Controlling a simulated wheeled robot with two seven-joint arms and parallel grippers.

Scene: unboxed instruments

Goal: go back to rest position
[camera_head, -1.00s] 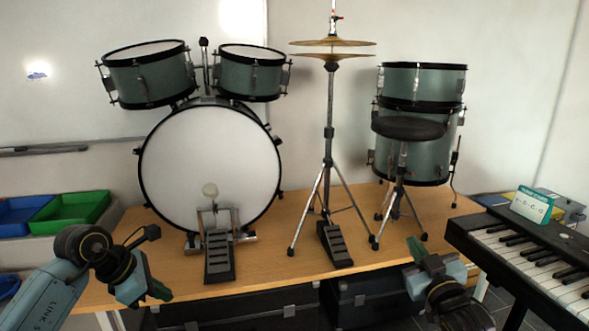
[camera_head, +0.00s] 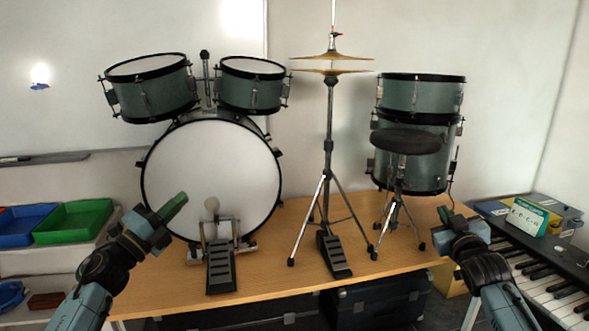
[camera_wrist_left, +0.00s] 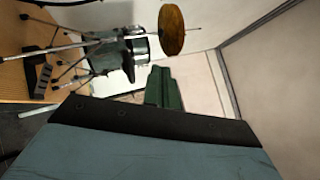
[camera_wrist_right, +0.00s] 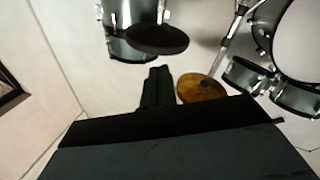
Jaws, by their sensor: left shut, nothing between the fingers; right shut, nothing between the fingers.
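My left gripper (camera_head: 175,206) is raised in front of the bass drum's lower left side, its green fingers shut and empty, pointing up and right. In the left wrist view its shut fingers (camera_wrist_left: 163,90) show against the wall. My right gripper (camera_head: 446,213) is raised at the right end of the table, left of the keyboard, with its fingers shut and empty. In the right wrist view its fingers (camera_wrist_right: 155,88) are together, with the stool seat (camera_wrist_right: 157,39) beyond them.
The drum kit with its bass drum (camera_head: 212,170), the cymbal stand (camera_head: 328,160) and the stool (camera_head: 405,141) stand on the wooden table (camera_head: 300,272). A keyboard (camera_head: 545,270) is at the right. Blue (camera_head: 22,240) and green (camera_head: 72,236) bins are at the left.

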